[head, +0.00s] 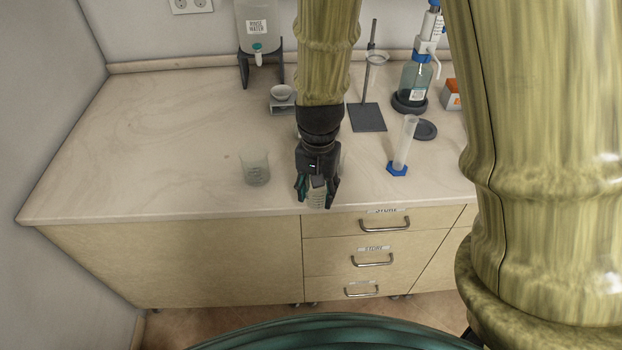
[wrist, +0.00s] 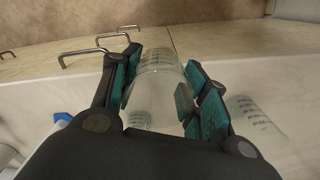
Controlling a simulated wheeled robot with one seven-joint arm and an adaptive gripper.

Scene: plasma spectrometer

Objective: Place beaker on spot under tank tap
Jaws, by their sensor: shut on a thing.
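My gripper (head: 317,190) is shut on a clear beaker (head: 317,199), over the front edge of the counter. In the wrist view the held beaker (wrist: 158,85) is between the teal finger pads. The rinse water tank (head: 258,27) stands at the back left on a dark stand, its tap (head: 258,59) facing the front. The counter just under the tap shows no object, and I cannot make out a marked spot there. A second beaker (head: 256,169) stands on the counter left of my gripper and shows at the right in the wrist view (wrist: 250,115).
A small scale (head: 283,108) with a white dish stands right of the tank. A ring stand (head: 368,117), a measuring cylinder (head: 404,148) and a dispenser bottle (head: 414,85) are to the right. The left counter is clear. Drawer handles (head: 385,226) stick out below.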

